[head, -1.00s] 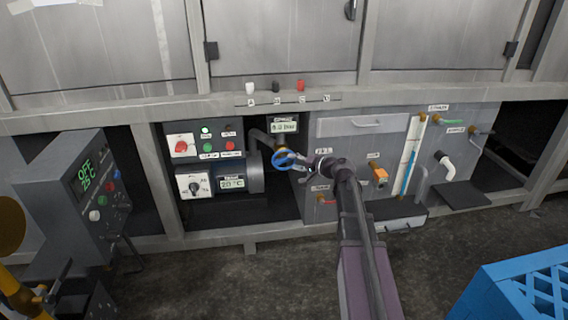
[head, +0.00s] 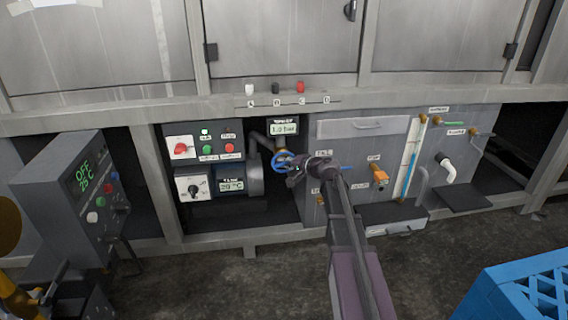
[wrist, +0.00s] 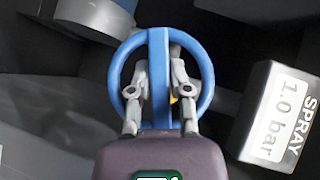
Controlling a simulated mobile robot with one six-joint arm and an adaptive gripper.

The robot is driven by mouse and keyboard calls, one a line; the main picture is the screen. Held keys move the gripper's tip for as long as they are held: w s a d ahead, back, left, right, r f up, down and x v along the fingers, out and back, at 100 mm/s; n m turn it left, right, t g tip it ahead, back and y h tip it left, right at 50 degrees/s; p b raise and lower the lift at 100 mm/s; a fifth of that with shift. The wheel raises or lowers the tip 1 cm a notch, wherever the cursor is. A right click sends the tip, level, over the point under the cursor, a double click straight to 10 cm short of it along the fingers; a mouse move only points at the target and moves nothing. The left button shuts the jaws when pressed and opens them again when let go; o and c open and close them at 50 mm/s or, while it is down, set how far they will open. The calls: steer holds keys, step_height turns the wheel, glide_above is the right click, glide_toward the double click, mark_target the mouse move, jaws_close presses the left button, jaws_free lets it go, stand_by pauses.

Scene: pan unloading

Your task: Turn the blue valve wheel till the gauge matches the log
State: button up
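The blue valve wheel (head: 283,160) sits in the open bay below the counter, and it fills the middle of the wrist view (wrist: 207,82). My gripper (wrist: 159,72) has one finger on each side of the wheel's broad spoke, apparently closed against it. In the head view my gripper (head: 293,166) is at the wheel's right side and hides part of it. The spray gauge (head: 284,127) is above the wheel; in the wrist view the gauge (wrist: 283,115) reads 1.0 bar. No readable log is in view.
A switch panel (head: 204,144) and a lower display (head: 231,185) are left of the wheel. A grey panel with several taps (head: 378,172) is to the right. A control box (head: 75,180) stands at left, and a blue crate (head: 520,285) at lower right.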

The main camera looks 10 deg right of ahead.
steer(key=shift+f, duration=0.1)
jaws_close()
steer(key=shift+f+m+y+b, duration=0.1)
steer(key=shift+m+y+b, duration=0.3)
steer(key=shift+b, duration=0.45)
steer(key=shift+r+m+t, duration=0.2)
steer(key=shift+m+t, duration=0.1)
steer(key=shift+t, duration=0.1)
steer(key=o, duration=0.7)
jaws_free()
steer(key=shift+o, duration=0.2)
steer(key=shift+r+g+p, duration=0.15)
steer(key=shift+g+p, duration=0.15)
steer(key=shift+p, duration=0.1)
